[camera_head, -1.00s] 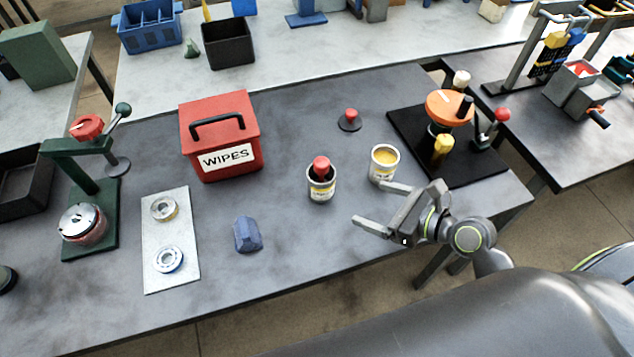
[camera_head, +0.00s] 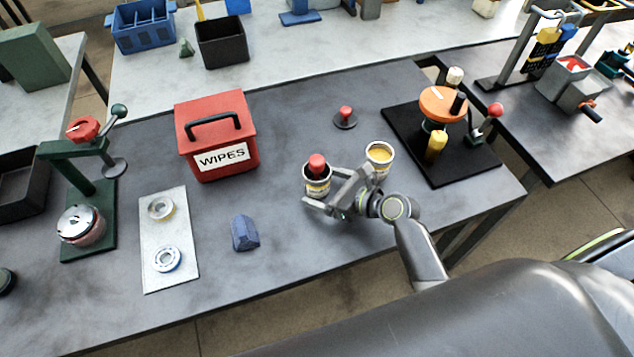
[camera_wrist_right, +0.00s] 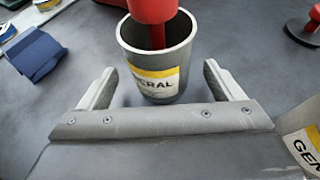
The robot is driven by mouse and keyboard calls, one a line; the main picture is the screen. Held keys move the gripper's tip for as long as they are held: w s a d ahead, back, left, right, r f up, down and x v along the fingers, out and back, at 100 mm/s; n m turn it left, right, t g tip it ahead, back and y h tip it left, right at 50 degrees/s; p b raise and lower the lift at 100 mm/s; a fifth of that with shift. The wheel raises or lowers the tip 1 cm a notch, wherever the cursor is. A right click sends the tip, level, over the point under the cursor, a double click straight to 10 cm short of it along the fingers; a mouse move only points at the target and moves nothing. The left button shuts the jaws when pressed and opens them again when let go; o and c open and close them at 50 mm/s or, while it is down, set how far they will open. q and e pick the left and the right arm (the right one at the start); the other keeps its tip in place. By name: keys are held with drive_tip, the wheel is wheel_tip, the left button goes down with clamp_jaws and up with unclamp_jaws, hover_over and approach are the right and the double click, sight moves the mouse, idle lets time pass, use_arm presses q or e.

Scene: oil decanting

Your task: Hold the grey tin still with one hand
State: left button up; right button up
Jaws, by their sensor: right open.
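A small grey tin (camera_head: 317,190) with a white and yellow label stands upright on the dark table in the head view. A red-topped piece (camera_head: 317,163) sticks up out of its mouth. My right gripper (camera_head: 335,190) is open, with one finger on each side of the tin; in the wrist view, gaps show between the fingers and the tin. A second tin (camera_head: 380,158) with yellow contents stands to the right, close by my right gripper. My left gripper is not in view.
A red WIPES box (camera_head: 215,135) stands behind to the left. A blue block (camera_head: 244,233) lies left of the tin. A small red-knobbed piece (camera_head: 345,117) stands behind. A black board (camera_head: 455,165) with an orange-topped device is at right. The table's front is mostly clear.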

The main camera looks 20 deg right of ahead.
drive_tip(key=shift+x, duration=1.55)
drive_tip(key=shift+f, duration=0.1)
drive_tip(key=shift+d, duration=0.1)
drive_tip(key=c, duration=1.2)
